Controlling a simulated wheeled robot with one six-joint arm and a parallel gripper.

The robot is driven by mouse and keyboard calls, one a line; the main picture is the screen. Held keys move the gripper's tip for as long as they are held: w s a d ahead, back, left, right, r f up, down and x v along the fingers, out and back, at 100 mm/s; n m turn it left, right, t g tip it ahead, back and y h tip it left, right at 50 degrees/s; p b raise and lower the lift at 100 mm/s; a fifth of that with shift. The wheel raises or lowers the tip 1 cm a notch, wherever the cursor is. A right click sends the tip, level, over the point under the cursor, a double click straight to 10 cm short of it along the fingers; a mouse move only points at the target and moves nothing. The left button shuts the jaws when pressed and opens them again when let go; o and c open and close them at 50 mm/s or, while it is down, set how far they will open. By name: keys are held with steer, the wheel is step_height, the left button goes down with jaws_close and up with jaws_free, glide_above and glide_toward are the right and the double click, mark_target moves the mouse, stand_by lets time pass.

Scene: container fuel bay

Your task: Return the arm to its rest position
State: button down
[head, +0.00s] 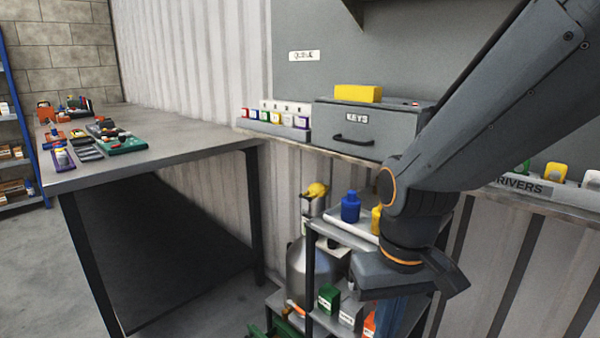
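My arm comes in from the upper right of the head view and bends down at a joint with an orange ring. My gripper (405,310) hangs at the lower right, in front of a dark shelf rack. Its fingers are hard to make out against the rack, so I cannot tell whether it is open or shut, or whether it holds anything.
A workbench (190,135) with trays and small parts stands left. A grey KEYS drawer box (345,145) with a yellow block (358,93) on top sits on the wall shelf.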

steer(key=d+r+m+p, duration=0.1)
steer(key=d+r+p, duration=0.5)
steer(key=p, duration=0.4)
steer(key=shift+s+r+m, duration=0.3)
steer(key=shift+s+m, duration=0.1)
steer(key=shift+s, duration=0.05)
steer(key=shift+a, duration=0.1)
